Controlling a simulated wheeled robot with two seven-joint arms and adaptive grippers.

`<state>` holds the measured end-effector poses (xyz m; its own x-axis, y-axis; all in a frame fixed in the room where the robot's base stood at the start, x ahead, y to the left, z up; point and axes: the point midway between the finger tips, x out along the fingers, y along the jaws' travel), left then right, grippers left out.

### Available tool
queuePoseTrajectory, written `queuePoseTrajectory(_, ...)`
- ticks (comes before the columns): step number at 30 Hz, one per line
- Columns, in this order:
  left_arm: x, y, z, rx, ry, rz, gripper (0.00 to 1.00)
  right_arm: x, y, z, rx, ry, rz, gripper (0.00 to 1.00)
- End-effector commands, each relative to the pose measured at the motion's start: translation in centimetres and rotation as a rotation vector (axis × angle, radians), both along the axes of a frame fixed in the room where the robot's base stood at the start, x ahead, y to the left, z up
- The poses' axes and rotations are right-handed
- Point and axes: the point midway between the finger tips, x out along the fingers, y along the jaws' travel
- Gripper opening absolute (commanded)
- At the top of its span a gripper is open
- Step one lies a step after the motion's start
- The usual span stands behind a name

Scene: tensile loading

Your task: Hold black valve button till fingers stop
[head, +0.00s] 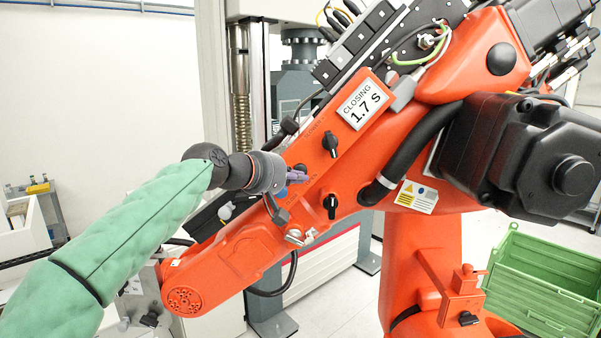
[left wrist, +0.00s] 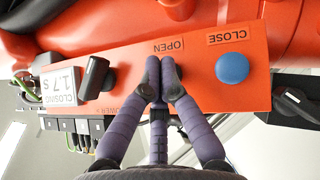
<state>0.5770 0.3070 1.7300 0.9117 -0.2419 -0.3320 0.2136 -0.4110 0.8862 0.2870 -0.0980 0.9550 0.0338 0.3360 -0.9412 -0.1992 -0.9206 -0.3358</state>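My left gripper (head: 298,175) has purple fingers and reaches the side panel of the orange robot arm (head: 250,240) in the head view. In the left wrist view its fingertips (left wrist: 160,70) are together at the panel, just below the OPEN label. A dark round edge (left wrist: 184,78) shows beside the fingertips; it may be the black valve button, mostly hidden behind them. I cannot tell how far it is pressed. A blue button (left wrist: 231,68) sits below the CLOSE label. The display (head: 362,100) reads "CLOSING 1.7 s". My right gripper is not in view.
Black knobs (head: 331,143) stick out of the orange panel; one shows left of my fingers in the left wrist view (left wrist: 95,78). A black hose (head: 412,150) and a black motor housing (head: 530,150) lie to the right. A green crate (head: 545,275) stands lower right.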

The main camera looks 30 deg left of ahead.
Motion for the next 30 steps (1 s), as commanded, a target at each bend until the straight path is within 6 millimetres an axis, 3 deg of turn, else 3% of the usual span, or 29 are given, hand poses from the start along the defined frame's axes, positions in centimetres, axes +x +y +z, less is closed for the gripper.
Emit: queuePoseTrajectory(30,0.99,0.52,0.04,0.0,0.0,0.0,0.0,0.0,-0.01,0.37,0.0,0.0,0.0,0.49)
